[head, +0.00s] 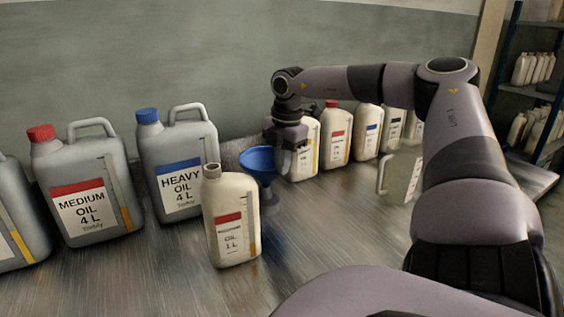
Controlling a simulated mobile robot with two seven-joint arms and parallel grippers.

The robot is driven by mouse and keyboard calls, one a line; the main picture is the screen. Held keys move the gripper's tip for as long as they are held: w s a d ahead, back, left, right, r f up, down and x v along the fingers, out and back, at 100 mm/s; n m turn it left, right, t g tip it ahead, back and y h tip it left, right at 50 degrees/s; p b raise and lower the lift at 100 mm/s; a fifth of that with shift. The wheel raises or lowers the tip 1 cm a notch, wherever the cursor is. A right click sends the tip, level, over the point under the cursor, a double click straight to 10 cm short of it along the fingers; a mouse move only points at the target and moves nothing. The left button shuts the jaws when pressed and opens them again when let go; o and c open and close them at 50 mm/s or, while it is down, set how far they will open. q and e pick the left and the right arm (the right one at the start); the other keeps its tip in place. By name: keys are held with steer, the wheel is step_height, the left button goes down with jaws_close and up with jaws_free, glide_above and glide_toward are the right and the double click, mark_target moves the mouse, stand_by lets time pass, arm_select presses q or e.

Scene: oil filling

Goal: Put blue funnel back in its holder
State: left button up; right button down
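The blue funnel (258,161) is upright, with its bowl facing up, behind and to the right of the cream 1 L oil bottle (232,222). Its lower part is partly hidden by that bottle. A small grey piece (271,200) shows below the bowl; I cannot tell whether it is the holder. My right gripper (283,160) points down at the funnel's right rim. Its fingers are small and overlap the rim, so I cannot tell whether they grip it. My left gripper is out of view.
Grey jugs of medium oil (82,190) and heavy oil (177,165) stand on the left. Several cream bottles (335,135) line the wall behind my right arm. A shelf rack (530,90) stands at right. The metal table's front left (130,280) is clear.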

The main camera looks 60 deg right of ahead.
steer(key=shift+f, duration=0.3)
steer(key=c, duration=1.3)
jaws_free()
steer(key=shift+s+r, duration=0.2)
steer(key=shift+r, duration=1.6)
steer(key=shift+s+r, duration=0.2)
steer(key=shift+r, duration=1.55)
steer(key=shift+a, duration=0.1)
